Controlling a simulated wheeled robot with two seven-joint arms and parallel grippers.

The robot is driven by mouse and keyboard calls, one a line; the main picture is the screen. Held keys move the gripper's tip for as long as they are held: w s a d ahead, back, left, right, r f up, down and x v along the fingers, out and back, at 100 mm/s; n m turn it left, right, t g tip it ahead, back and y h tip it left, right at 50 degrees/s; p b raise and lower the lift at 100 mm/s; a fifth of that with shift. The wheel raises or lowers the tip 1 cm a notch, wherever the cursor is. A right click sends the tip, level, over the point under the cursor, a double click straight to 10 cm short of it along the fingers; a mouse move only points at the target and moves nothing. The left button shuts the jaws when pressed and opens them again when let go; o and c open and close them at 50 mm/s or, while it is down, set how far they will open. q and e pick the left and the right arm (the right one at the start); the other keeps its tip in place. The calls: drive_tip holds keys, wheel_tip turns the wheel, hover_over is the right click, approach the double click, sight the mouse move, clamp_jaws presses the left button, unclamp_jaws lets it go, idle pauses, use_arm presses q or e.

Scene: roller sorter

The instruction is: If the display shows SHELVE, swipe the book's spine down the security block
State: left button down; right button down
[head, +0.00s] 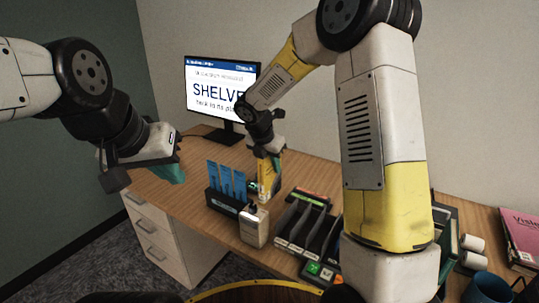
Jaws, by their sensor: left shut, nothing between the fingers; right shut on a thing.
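The display (221,92) on the desk reads SHELVE, with smaller text partly hidden by my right arm. My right gripper (267,153) is shut on a book (268,181) with yellow and white on it, held upright below the fingers. A pale upright block (254,228), which looks like the security block, stands in front of the book and a little left of it. I cannot tell which side the book's spine is on. My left gripper (172,173) is shut and empty, with teal fingers, in the air over the desk's left part.
A dark holder with blue cards (226,183) stands left of the book. A black slotted rack (301,229) and a unit with a green button (315,269) are to the right. A pink book (523,233), white rolls (472,243) and a blue mug (487,288) lie further right.

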sight(274, 185)
drive_tip(key=shift+s+a+f, duration=0.15)
drive_tip(key=shift+s+f, duration=0.1)
drive_tip(key=shift+f, duration=0.35)
drive_tip(key=shift+s+a+f, duration=0.15)
drive_tip(key=shift+s+f, duration=0.05)
drive_tip(key=shift+f, duration=3.7)
drive_tip(key=shift+w+d, duration=0.6)
drive_tip(key=shift+w, duration=0.25)
drive_tip(key=shift+r, duration=0.1)
wheel_tip(274, 185, up, 12)
